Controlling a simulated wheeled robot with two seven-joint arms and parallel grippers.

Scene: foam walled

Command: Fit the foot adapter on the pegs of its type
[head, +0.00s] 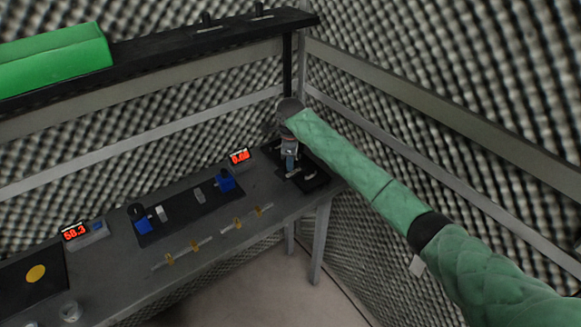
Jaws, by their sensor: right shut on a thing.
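My right gripper (290,166) points down over a black tray (317,184) at the right end of the grey bench. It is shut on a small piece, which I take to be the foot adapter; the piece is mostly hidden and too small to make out. Small light and dark parts show on the tray around the fingertips. I cannot tell whether the held piece touches the tray or any pegs. My left gripper is not in view.
A dark mat (185,222) on the bench holds two blue devices (143,224) (226,181). Red displays (75,232) (240,157) stand behind. Gold fittings (195,245) line the front. A yellow disc (36,273) and a glass (71,311) are at left. Foam walls close the corner.

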